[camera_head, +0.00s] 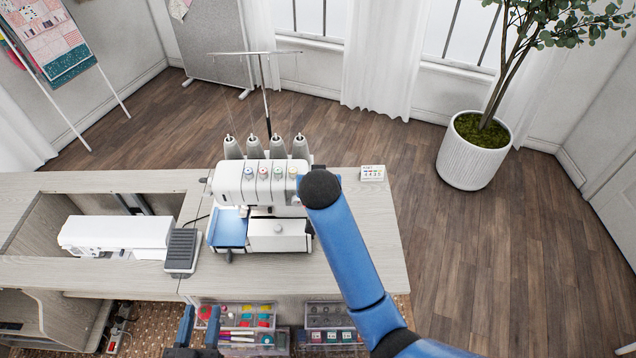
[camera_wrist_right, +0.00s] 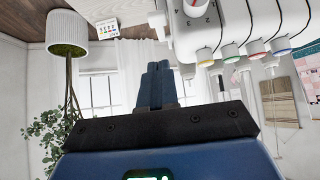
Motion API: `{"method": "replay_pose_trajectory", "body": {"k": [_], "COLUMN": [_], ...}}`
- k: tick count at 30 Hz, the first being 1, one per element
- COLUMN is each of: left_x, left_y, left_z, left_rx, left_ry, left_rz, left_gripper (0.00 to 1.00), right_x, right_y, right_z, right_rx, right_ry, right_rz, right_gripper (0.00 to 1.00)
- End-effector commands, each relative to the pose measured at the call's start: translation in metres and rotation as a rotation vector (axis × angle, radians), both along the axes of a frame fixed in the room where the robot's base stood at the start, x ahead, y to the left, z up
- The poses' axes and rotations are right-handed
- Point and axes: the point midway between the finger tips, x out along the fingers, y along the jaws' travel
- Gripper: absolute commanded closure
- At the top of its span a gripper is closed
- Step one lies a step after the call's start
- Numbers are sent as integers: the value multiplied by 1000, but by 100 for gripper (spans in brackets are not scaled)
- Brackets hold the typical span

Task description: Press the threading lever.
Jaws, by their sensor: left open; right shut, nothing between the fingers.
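The white serger (camera_head: 262,183) stands on the cabinet top with colored dials and thread cones. My right arm reaches over its right side, and its dark wrist hides that side and the right gripper in the head view. In the right wrist view, the right gripper (camera_wrist_right: 157,72) is shut and empty, its fingertips close to the serger's side (camera_wrist_right: 190,28); I cannot tell whether they touch. I cannot make out the threading lever for certain. My left gripper (camera_head: 199,322) is open and empty in front of the cabinet, low down.
A white sewing machine (camera_head: 115,236) sits in the cabinet opening at left, with a grey pedal (camera_head: 182,250) beside it. A small card (camera_head: 373,173) lies at the back right of the top. Trays of supplies (camera_head: 240,322) sit below the front edge. A potted plant (camera_head: 474,150) stands at right.

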Motion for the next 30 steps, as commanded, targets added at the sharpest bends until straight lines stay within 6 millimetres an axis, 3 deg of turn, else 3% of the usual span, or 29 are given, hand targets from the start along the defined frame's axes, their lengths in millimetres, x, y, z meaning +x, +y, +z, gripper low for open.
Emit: {"method": "replay_pose_trajectory", "body": {"k": [9, 30], "left_x": [0, 0], "left_y": [0, 0], "left_z": [-5, -5], "left_rx": [0, 0], "left_ry": [0, 0], "left_rz": [0, 0], "left_gripper": [57, 57], "right_x": [-14, -15], "right_y": [0, 0], "right_z": [23, 24], "right_rx": [1, 0], "right_ry": [0, 1], "right_rz": [1, 0], "right_gripper": [100, 100]}}
